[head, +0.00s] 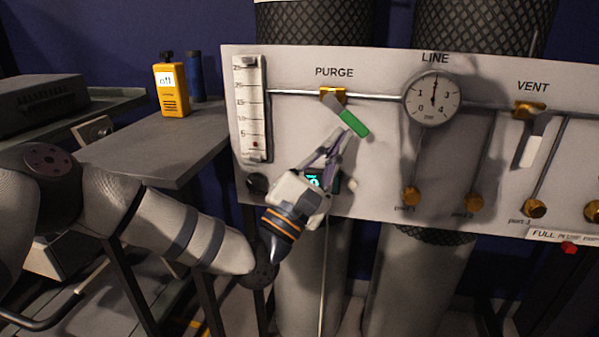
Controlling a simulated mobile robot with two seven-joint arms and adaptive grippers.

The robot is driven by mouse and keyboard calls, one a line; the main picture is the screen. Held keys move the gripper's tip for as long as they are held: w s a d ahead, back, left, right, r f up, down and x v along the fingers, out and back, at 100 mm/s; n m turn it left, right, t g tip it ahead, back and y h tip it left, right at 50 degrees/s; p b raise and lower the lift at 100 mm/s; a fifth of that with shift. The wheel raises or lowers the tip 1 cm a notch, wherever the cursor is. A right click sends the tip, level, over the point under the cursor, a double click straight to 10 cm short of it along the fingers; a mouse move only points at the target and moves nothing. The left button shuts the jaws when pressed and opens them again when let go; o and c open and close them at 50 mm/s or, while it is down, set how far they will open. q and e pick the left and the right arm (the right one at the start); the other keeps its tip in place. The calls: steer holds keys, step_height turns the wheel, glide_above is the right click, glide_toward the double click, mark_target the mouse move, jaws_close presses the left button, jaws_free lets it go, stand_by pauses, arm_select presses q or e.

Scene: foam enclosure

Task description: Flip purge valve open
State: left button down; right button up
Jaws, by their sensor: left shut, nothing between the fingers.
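The purge valve (333,97) is a brass body on the pipe under the PURGE label. Its green-tipped lever (354,123) slants down to the right from the body. My left gripper (338,134) is shut and empty, its fingertips pointing up at the lever's underside, close to the green grip. I cannot tell whether they touch it. My right gripper is not in view.
The white panel carries a flow tube (251,108) at left, a round LINE gauge (433,99) and a vent valve (529,108) with a white lever. A yellow meter (171,89) stands on the grey shelf (160,146) at left. Large cylinders stand behind the panel.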

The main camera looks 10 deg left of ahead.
mark_target(361, 131)
arm_select(q)
steer(key=d+n+t+y+b, duration=0.1)
steer(key=n+y, duration=0.1)
steer(key=n, duration=0.1)
steer(key=d+r+n+t+y+b, duration=0.1)
steer(key=n+y, duration=0.1)
steer(key=n, duration=0.1)
steer(key=d+n+t+y+b, duration=0.1)
steer(key=n+t+y+b, duration=0.1)
steer(key=shift+r+n+y, duration=0.25)
steer(key=shift+n+y, duration=0.05)
steer(key=shift+n, duration=0.1)
steer(key=shift+d+r, duration=0.3)
steer(key=shift+r, duration=0.05)
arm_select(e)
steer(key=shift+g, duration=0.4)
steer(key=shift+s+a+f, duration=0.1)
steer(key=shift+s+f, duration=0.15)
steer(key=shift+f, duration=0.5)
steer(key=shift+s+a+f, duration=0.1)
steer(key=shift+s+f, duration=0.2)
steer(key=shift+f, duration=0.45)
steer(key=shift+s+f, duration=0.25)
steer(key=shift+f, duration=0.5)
arm_select(q)
steer(key=shift+d+r, duration=0.1)
